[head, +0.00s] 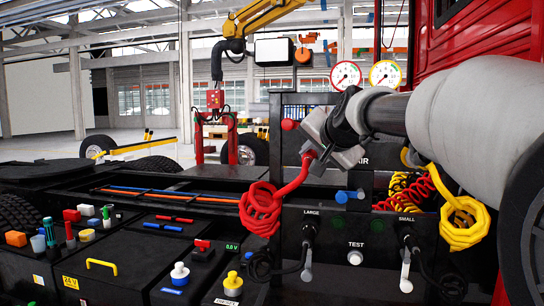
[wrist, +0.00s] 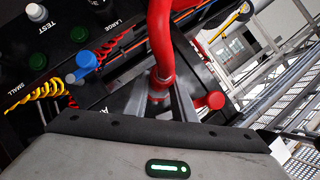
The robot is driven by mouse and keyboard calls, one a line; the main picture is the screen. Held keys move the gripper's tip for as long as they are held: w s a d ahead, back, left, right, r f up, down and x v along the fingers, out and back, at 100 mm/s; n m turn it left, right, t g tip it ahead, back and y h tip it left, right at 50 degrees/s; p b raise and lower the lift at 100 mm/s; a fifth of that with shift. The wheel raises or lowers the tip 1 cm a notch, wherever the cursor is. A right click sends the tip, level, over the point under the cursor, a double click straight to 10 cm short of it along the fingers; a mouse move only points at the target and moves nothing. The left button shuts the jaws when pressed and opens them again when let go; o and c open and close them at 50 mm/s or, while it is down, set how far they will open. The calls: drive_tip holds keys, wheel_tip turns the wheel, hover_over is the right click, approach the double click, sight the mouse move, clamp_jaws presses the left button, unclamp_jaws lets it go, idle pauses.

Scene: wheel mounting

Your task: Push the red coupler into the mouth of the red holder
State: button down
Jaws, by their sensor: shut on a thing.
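My gripper (head: 316,147) is in front of the dark panel frame, and its fingers close around the red coupler (head: 308,155) at the end of a red hose. In the wrist view the coupler (wrist: 160,80) sits between the two grey fingers (wrist: 161,88), with the thick red hose (wrist: 159,32) running up from it. A red round-ended piece (head: 289,124), which looks like the red holder, is just left of my gripper. It also shows right of the fingers in the wrist view (wrist: 214,101). The coupler is apart from it. The holder's mouth cannot be made out.
The red hose coil (head: 262,208) hangs below my gripper. A blue fitting (head: 345,196) projects from the panel below right. Yellow coils (head: 463,222) hang at the right.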

drive_tip(key=shift+w+d, duration=0.2)
drive_tip(key=shift+w, duration=0.4)
drive_tip(key=shift+w, duration=0.1)
drive_tip(key=shift+w+d+r, duration=0.15)
drive_tip(key=shift+w+r, duration=0.05)
drive_tip(key=shift+w, duration=0.05)
drive_tip(key=c, duration=1.4)
unclamp_jaws()
drive_tip(key=shift+w, duration=0.1)
drive_tip(key=shift+f, duration=0.15)
drive_tip(key=b+v, duration=0.1)
drive_tip(key=v, duration=1.6)
drive_tip(key=shift+s+b, duration=0.25)
drive_tip(key=shift+b, duration=0.05)
